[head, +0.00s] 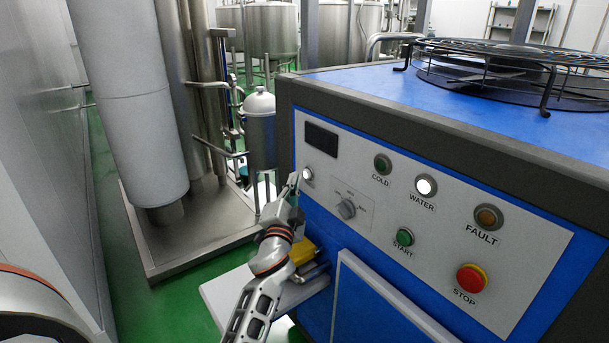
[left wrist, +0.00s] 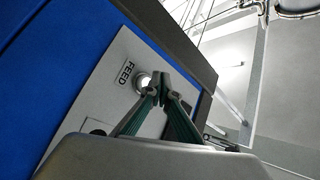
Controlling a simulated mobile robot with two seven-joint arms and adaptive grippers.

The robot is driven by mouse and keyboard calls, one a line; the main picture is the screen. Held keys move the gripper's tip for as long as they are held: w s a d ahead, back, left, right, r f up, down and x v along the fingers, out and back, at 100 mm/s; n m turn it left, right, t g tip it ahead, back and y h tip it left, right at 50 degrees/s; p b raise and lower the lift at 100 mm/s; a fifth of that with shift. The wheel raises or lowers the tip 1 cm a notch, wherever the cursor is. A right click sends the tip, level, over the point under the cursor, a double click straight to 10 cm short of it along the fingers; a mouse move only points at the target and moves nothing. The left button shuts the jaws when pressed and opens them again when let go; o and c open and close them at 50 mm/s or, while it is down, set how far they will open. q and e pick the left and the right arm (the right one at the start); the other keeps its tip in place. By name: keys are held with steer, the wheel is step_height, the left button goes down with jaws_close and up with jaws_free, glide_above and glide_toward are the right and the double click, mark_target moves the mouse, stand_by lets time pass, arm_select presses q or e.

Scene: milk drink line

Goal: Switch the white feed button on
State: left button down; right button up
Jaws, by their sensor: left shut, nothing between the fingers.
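The white feed button (head: 307,174) is at the left end of the control panel (head: 330,170) on the blue machine. In the left wrist view the feed button (left wrist: 142,82) shows beside its FEED label (left wrist: 125,73). My left gripper (head: 293,181) is shut and empty, its fingertips close in front of the button. In the left wrist view the fingertips of my left gripper (left wrist: 160,80) partly cover the button's edge. I cannot tell whether they touch it or whether it is lit. My right gripper is not in view.
The panel also bears a dark display (head: 321,139), a selector knob (head: 347,209), a COLD button (head: 382,164), a lit WATER button (head: 426,186), a START button (head: 404,237), a FAULT lamp (head: 488,216) and a red STOP button (head: 471,278). Steel tanks (head: 262,30) stand behind.

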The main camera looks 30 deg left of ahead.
arm_select(q)
steer(key=s+a+p, duration=0.2)
steer(key=s, duration=0.3)
steer(key=shift+s+a, duration=0.2)
steer(key=shift+s, duration=0.1)
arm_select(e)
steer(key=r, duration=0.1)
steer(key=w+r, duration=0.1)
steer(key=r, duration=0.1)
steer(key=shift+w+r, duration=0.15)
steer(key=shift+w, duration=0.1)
arm_select(q)
steer(key=shift+f, duration=0.1)
steer(key=s+d+f+n+g+h+p, duration=0.1)
steer(key=s+d+f+g+h, duration=0.3)
steer(key=s+d+f, duration=0.7)
steer(key=s+d+f+n+g+h+p, duration=0.2)
steer(key=s+d+f+g+h+p, duration=0.2)
steer(key=s+d+f, duration=0.8)
steer(key=s+f+h, duration=0.2)
steer(key=s+f, duration=0.4)
steer(key=s, duration=0.2)
steer(key=shift+s+d, duration=0.25)
steer(key=shift+s, duration=0.1)
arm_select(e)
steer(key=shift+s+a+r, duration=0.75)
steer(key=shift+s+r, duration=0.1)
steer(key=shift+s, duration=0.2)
